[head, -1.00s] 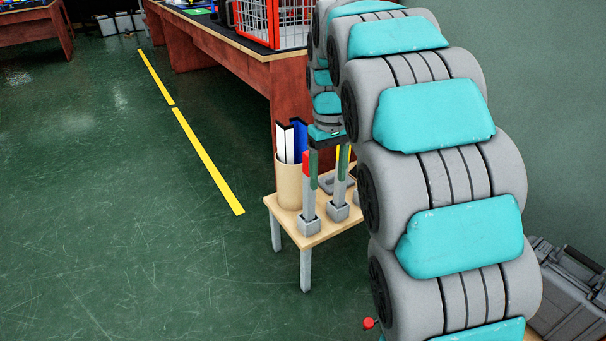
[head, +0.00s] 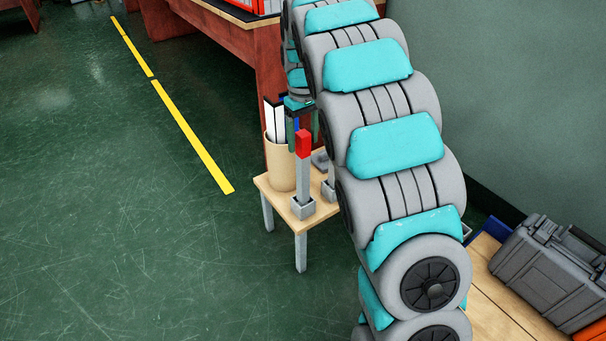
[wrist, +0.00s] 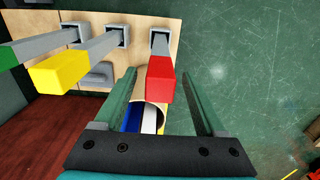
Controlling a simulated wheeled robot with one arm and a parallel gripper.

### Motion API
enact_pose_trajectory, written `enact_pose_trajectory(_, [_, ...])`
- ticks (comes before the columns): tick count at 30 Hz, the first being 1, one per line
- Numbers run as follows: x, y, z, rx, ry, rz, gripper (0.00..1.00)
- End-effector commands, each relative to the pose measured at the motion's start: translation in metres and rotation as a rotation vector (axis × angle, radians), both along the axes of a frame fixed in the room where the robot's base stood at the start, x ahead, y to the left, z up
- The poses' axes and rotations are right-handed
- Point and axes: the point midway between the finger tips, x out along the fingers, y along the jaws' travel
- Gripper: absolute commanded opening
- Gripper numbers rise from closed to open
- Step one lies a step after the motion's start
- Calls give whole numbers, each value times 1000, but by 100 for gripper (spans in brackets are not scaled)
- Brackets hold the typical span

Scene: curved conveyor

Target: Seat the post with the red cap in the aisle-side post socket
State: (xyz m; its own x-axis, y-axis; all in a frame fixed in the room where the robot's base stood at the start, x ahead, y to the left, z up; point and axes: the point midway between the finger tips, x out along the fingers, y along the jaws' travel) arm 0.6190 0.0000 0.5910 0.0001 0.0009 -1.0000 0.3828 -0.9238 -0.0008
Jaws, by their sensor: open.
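The post with the red cap (head: 303,144) stands upright in a grey base (head: 303,207) at the near corner of a small wooden table. In the wrist view the red cap (wrist: 160,80) shows between the two green fingers of my gripper (wrist: 158,80). The gripper is open, with a gap on each side of the cap. In the head view its fingers are near cap height and partly hidden by the cap. Posts with a yellow cap (wrist: 58,73) and a green cap (wrist: 8,54) stand in a row beside it. I cannot tell which socket is the aisle-side one.
A tan cup (head: 279,170) with white, blue and dark pieces stands close to the red-capped post. A wooden bench (head: 254,72) stands behind. A grey case (head: 548,268) sits on a wooden surface at right. Open green floor with a yellow line (head: 190,135) is at left.

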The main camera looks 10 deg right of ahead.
Motion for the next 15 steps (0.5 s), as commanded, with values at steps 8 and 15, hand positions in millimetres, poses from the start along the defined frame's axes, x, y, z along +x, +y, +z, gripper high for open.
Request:
enact_pose_trajectory(8, [0,0,-26,-1,1,0,72])
enact_pose_trajectory(15, [0,0,-25,-1,0,0,61])
